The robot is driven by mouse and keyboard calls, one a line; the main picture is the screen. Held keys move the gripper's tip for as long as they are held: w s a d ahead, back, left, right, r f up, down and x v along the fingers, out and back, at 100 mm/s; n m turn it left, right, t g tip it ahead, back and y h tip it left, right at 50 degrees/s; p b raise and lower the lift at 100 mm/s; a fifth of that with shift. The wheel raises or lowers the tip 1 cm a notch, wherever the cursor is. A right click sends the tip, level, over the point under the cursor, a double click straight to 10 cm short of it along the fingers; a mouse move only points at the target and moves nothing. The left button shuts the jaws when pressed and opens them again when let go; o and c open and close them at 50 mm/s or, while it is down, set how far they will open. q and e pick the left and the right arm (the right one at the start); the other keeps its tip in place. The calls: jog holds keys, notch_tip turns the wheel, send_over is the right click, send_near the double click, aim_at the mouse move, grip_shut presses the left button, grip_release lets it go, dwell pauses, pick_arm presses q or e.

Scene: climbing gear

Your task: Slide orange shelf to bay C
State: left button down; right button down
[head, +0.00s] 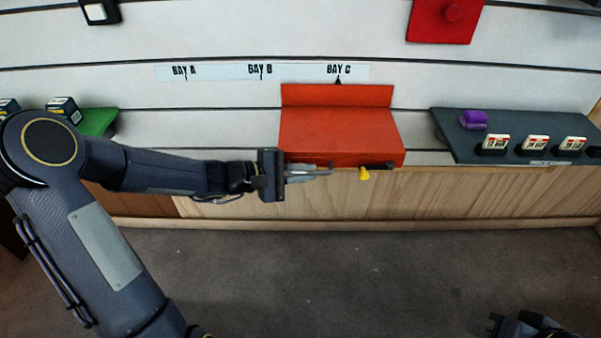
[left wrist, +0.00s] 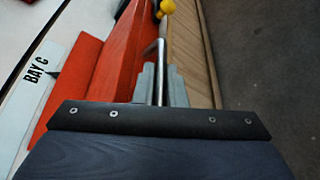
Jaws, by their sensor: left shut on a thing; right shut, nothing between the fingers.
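The orange shelf (head: 340,130) hangs on the slatted wall. Its back panel sits below the BAY C label (head: 338,70), roughly centred under that label's dark pointer. My left gripper (head: 312,171) is at the shelf's front edge, left of its middle, shut on a thin metal handle (head: 328,167). In the left wrist view the bent handle (left wrist: 160,55) runs between the fingers, beside the orange shelf (left wrist: 125,55). A yellow knob (head: 364,174) shows under the front edge, right of the handle. My right gripper (head: 484,326) is shut and empty at the bottom right, far from the shelf.
A dark grey shelf (head: 440,125) with a purple item (head: 473,120) and several small boxed items stands to the right, with a gap between. A green shelf (head: 97,122) is at left, partly behind my left arm. A red panel (head: 430,25) hangs above. Wall under BAY A and BAY B is bare.

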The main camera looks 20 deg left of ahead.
pick_arm(q)
jog(key=c, duration=1.5)
grip_release()
jog(key=shift+a, duration=0.1)
jog(key=p+v, duration=0.2)
jog(key=v, duration=0.5)
jog(key=shift+s+a+r+p, duration=0.1)
jog(key=shift+s+a+p, duration=0.15)
jog(key=shift+a+p, duration=0.1)
